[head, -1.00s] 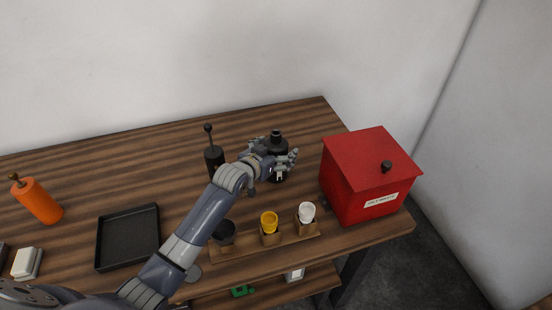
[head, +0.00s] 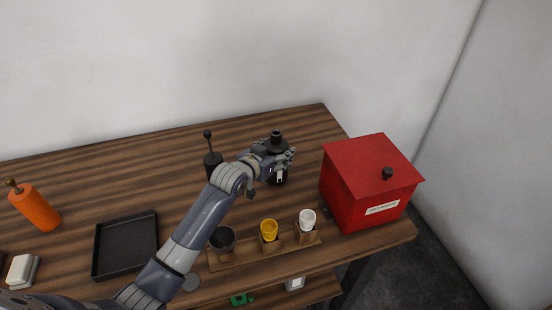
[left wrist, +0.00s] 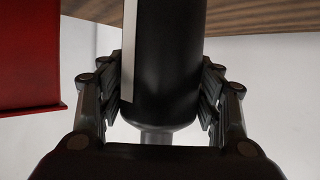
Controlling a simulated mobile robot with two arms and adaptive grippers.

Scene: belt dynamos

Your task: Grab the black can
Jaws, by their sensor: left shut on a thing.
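The black can (head: 278,179) has a narrow dark neck and a white label strip. It is upright near the back right of the wooden table in the head view. My left gripper (head: 279,160) is shut on it, with fingers on both sides of its body. In the left wrist view the can (left wrist: 168,70) fills the middle between the two finger sets of the left gripper (left wrist: 160,100). Whether the can's base touches the table cannot be told. My right gripper is not in view.
A red lidded box (head: 365,185) stands to the right. In front, a wooden rack (head: 240,258) holds black, yellow and white cups. A black tray (head: 125,245) and an orange grinder (head: 38,210) are at the left.

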